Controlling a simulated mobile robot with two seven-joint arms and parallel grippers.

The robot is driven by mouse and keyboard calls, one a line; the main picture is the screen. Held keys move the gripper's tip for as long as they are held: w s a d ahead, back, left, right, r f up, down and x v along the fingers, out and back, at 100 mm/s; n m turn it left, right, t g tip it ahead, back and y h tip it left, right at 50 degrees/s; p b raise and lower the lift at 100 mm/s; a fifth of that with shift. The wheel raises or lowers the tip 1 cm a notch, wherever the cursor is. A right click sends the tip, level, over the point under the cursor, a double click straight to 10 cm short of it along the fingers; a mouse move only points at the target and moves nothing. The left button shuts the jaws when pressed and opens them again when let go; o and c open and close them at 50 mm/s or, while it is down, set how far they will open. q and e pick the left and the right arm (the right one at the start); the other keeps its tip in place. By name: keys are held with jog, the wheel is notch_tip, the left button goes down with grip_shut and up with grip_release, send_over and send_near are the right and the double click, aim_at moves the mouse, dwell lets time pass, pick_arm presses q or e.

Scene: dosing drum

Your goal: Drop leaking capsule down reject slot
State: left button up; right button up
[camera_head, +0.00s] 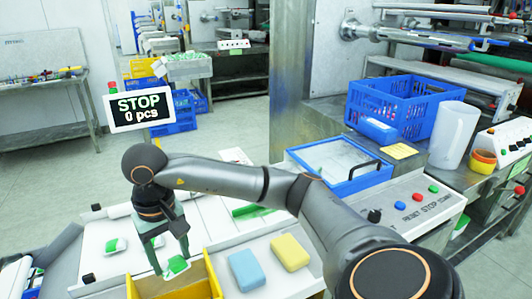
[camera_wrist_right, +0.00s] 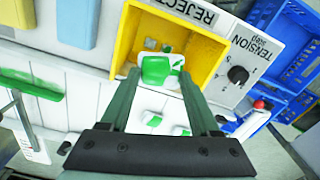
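My left gripper is not in view.
Other green and white capsules (camera_head: 115,245) lie on the white surface to the left. A blue block (camera_head: 245,270) and a yellow block (camera_head: 290,252) lie right of the box. A STOP 0 pcs display (camera_head: 141,108) stands behind. A control panel (camera_head: 412,202) is at right.

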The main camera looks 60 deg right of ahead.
jog(key=o, duration=0.5)
jog(key=shift+r+p, duration=1.3)
jog(key=shift+r, duration=4.95)
